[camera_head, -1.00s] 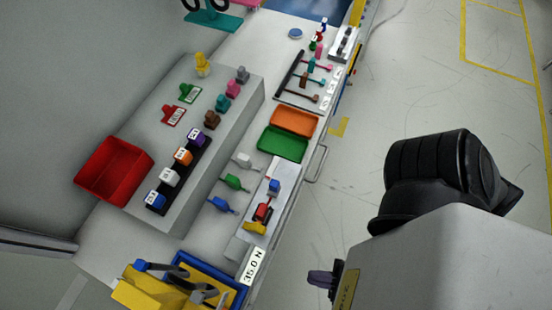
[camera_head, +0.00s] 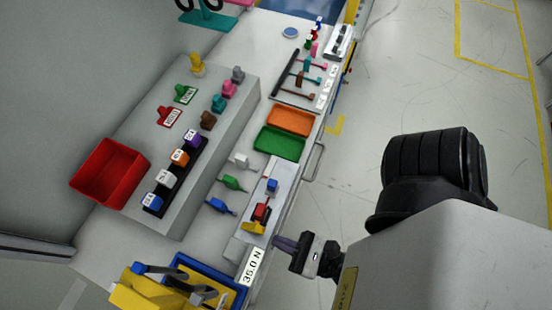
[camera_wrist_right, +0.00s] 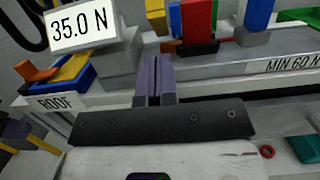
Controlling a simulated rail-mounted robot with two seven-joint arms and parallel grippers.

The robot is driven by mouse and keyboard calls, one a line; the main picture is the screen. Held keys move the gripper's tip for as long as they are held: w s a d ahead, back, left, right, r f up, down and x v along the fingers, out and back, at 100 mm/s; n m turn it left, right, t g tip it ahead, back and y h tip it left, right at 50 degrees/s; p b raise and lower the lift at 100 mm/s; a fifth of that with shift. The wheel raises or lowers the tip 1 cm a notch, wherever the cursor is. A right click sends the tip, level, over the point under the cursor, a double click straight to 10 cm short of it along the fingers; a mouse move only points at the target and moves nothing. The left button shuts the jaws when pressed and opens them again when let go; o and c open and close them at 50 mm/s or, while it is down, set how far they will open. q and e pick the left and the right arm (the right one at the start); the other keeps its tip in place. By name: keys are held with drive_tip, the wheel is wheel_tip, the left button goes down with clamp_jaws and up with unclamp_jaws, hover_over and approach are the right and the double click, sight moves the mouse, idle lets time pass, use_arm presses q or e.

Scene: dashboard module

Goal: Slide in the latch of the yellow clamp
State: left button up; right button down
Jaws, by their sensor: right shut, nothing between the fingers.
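The yellow clamp (camera_head: 254,227) sits at the near end of a light grey plate (camera_head: 284,180), beside a red block (camera_head: 261,211). A yellow part of it also shows at the top of the right wrist view (camera_wrist_right: 156,14), left of the red block (camera_wrist_right: 198,18). I cannot make out its latch clearly. My right gripper (camera_head: 281,243) is shut and empty, just off the bench's front edge on the clamp's side. Its purple fingers (camera_wrist_right: 154,72) point toward the clamp and look apart from it. My left gripper is not in view.
A "35.0 N" sign (camera_wrist_right: 82,23) stands left of the clamp, close to my right fingers. A blue block (camera_head: 272,186) stands farther along the plate. A blue tray (camera_head: 236,288) with yellow items is at the near end. Green (camera_head: 279,143) and orange (camera_head: 292,120) trays lie beyond.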

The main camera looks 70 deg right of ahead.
sight(261, 233)
drive_tip(key=shift+w+r, duration=0.45)
drive_tip(key=shift+r, duration=0.25)
drive_tip(key=shift+w+r, duration=0.45)
drive_tip(key=shift+r, duration=0.25)
